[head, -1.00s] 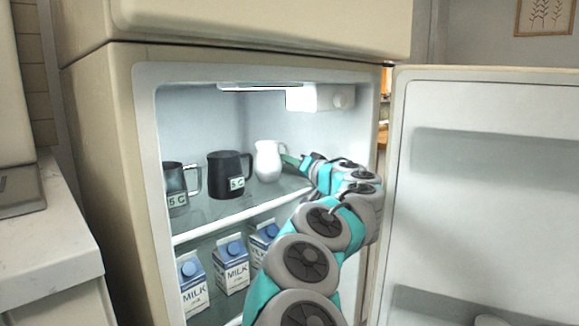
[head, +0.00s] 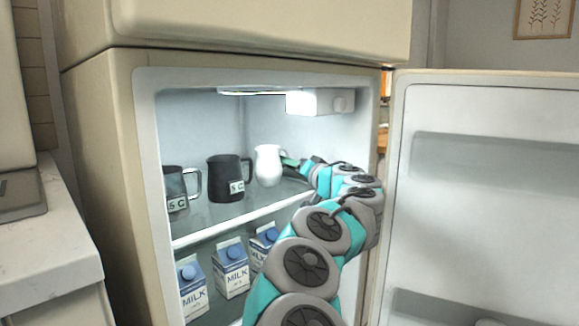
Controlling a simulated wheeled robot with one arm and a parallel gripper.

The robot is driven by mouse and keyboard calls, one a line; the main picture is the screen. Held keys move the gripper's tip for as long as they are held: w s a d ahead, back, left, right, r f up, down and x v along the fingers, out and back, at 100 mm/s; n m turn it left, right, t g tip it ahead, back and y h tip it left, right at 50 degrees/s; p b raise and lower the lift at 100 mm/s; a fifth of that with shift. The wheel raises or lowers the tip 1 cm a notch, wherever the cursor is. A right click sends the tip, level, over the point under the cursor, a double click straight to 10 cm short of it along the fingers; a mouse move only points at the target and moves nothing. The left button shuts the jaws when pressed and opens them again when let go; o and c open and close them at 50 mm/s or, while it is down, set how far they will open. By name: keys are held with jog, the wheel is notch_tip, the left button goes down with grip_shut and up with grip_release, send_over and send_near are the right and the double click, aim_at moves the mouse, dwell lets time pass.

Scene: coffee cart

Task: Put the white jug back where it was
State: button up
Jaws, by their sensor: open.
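The white jug (head: 267,166) stands upright on the upper glass shelf (head: 222,217) of the open fridge, to the right of a black jug (head: 225,178). My gripper (head: 287,162) is at the right side of the white jug, by its handle, and is open. Its fingertips are small in view, and I cannot tell whether they touch the handle. My arm reaches in from the lower right and covers the right part of the shelf.
A grey metal jug (head: 176,184) stands left of the black one. Labels reading "5 C" show by both. Several milk cartons (head: 231,268) stand on the lower shelf. The fridge door (head: 490,180) is open to the right. A counter (head: 45,235) is at left.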

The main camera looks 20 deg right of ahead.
jog(key=s+d+p, duration=0.1)
jog(key=s+d, duration=0.1)
jog(key=s, duration=1)
jog(key=shift+f, duration=0.1)
